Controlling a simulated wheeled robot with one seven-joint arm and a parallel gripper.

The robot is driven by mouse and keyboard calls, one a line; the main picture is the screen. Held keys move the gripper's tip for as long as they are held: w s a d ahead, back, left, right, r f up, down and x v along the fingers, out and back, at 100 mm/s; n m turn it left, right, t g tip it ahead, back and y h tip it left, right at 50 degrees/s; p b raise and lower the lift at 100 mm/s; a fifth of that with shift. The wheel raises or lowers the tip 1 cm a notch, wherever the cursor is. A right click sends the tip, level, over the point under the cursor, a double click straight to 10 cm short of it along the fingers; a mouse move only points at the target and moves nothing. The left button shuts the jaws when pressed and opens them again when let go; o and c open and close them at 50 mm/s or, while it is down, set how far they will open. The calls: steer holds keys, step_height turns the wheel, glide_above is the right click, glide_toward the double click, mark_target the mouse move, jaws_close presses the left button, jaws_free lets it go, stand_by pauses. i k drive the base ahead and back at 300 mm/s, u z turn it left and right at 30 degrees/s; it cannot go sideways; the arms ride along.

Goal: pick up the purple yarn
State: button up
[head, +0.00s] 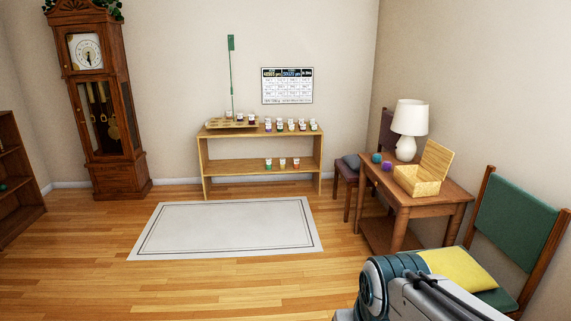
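The purple yarn (387,166) is a small ball on the brown wooden side table (447,190) at the right in the head view. It sits between a teal yarn ball (376,158) and an open wooden box (417,183). Part of my arm shows at the lower right, apart from the table. My gripper's fingers are not in view.
A white lamp (407,130) stands on the table behind the yarn. A chair (512,235) with a yellow cushion (458,270) is at the right. A low shelf (262,166) with small jars is at the back wall. Floor around the pale rug (228,228) is clear.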

mark_target(387, 166)
steer(key=u, duration=0.25)
steer(key=i, duration=3.05)
steer(key=z, duration=0.4)
steer(key=i, duration=1.4)
steer(key=z, duration=1.6)
steer(key=i, duration=0.85)
steer(key=z, duration=0.9)
steer(key=i, duration=0.35)
steer(key=z, duration=0.2)
